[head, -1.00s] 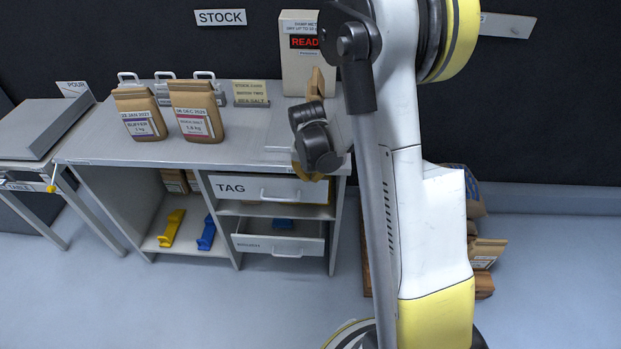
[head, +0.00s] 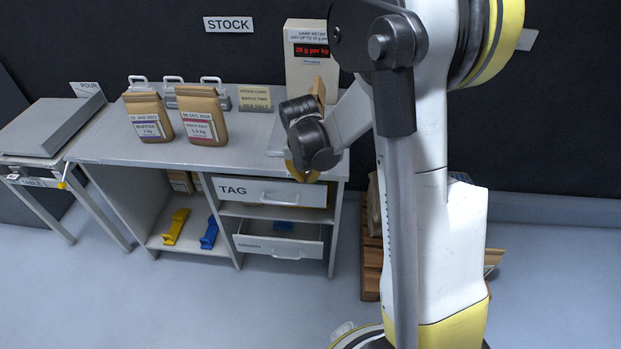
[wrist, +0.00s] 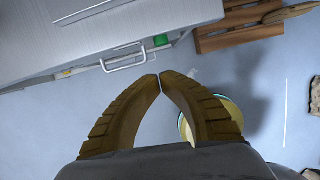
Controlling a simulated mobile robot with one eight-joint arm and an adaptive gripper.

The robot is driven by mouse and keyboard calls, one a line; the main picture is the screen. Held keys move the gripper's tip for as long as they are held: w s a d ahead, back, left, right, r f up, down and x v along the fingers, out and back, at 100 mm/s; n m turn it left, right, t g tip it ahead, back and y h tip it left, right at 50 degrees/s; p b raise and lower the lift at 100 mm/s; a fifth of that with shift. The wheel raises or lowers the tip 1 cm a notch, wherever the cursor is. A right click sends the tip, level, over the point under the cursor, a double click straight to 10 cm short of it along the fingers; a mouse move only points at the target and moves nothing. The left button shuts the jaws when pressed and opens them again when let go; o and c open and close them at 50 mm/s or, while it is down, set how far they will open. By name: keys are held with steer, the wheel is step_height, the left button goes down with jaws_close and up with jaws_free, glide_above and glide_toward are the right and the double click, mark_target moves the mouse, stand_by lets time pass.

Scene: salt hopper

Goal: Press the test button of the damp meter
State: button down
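The damp meter (head: 306,66) is a pale upright box at the back right of the bench. Its dark display shows a small red number and "g per kg". The lower part of its front is partly hidden by a tan piece and my arm, and I cannot make out its test button. My gripper (head: 292,172) is over the bench's front right edge, in front of and below the meter, apart from it. In the wrist view my gripper (wrist: 160,77) has its two tan fingers meeting at the tips with nothing between them.
Two paper bags, one purple-labelled (head: 148,117) and one red-labelled (head: 202,115), stand on the bench (head: 115,148). A stock card (head: 255,97) stands behind. The lower drawer (head: 280,240) is open below my gripper. A wooden pallet (wrist: 240,25) lies right of the bench.

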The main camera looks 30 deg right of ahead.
steer(key=p+v, duration=0.1)
steer(key=v, duration=0.3)
steer(key=shift+s+r, duration=0.1)
steer(key=shift+s, duration=0.05)
steer(key=s+a+r+m+t, duration=0.1)
steer(key=s+a+r+m, duration=0.2)
steer(key=m, duration=0.6)
steer(key=s+a+r+m+t+y, duration=0.1)
steer(key=s+a+r+m+t, duration=0.1)
steer(key=s+a+r+m, duration=0.2)
steer(key=s+a+r+m+t, duration=0.2)
steer(key=s+a+r+m, duration=0.1)
steer(key=s+r+m, duration=0.5)
steer(key=s+m, duration=0.3)
steer(key=m, duration=0.4)
steer(key=shift+a+y, duration=0.25)
steer(key=shift+y, duration=0.05)
